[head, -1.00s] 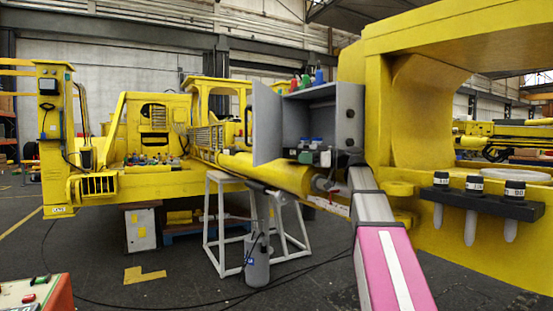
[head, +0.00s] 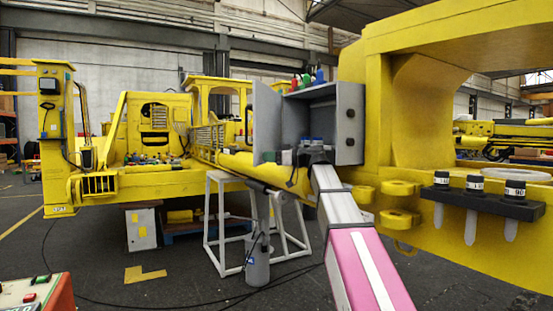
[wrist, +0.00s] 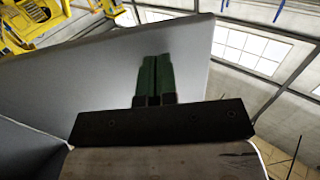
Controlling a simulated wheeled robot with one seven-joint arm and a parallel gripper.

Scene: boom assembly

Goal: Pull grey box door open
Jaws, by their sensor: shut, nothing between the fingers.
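The grey box (head: 349,125) is fixed on the yellow boom, and its front is open. Its grey door (head: 266,115) stands swung out at the box's left side. My gripper (head: 283,157) is at the lower right edge of the door, in front of the box opening. In the wrist view, the green fingers (wrist: 155,77) are closed together with nothing between them. The door's flat face (wrist: 95,85) fills the view behind them. I cannot tell whether the fingertips touch it.
Several coloured bottles (head: 307,78) stand on top of the box. A white stand (head: 222,235) and a grey cylinder (head: 257,262) are on the floor below. A dark rack with labelled black-capped pins (head: 476,198) is on the boom at right.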

